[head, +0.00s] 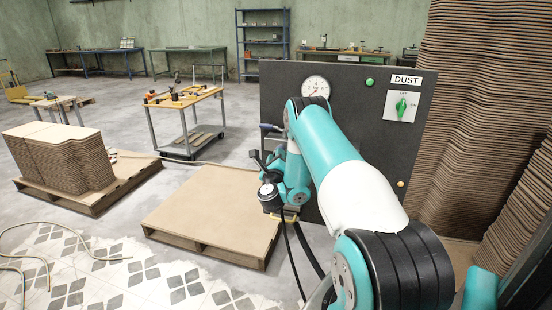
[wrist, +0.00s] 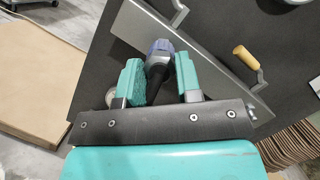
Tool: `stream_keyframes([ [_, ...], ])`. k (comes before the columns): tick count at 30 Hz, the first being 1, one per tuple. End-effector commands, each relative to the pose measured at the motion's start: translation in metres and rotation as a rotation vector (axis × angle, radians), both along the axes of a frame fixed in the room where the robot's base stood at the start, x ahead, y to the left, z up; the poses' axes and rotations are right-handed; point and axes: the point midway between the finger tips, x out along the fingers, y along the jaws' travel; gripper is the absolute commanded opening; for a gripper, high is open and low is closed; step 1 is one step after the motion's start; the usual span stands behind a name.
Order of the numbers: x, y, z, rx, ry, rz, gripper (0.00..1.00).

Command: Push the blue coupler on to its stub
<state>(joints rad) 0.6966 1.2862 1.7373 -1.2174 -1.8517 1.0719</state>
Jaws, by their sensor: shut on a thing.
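The blue coupler (wrist: 161,46) shows in the wrist view as a blue-grey collar on a dark body. My gripper (wrist: 159,76) is shut on it, with a teal finger on either side of the dark part. The collar points away from me, toward a grey metal plate (wrist: 205,68) on the dark panel. I cannot make out the stub, nor tell whether the coupler touches it. In the head view my arm reaches to the left edge of the dark panel (head: 350,110), and my own wrist hides the coupler.
The panel carries a gauge (head: 315,88), a green DUST switch (head: 401,106) and a green lamp (head: 369,82). A low pallet (head: 205,205) stands below left of my wrist. Stacked curved boards (head: 470,110) rise at the right. A wooden-handled lever (wrist: 246,58) shows in the wrist view.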

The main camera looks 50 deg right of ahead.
Motion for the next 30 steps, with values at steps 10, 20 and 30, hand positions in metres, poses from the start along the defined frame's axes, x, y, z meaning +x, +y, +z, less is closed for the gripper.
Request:
stream_keyframes([
  [10,0.002,-0.005,0.001,-0.002,-0.001,0.001,0.46],
  [20,0.002,-0.005,0.0,-0.001,0.0,0.001,0.62],
  [30,-0.017,0.024,-0.012,0.0,0.005,0.004,0.62],
])
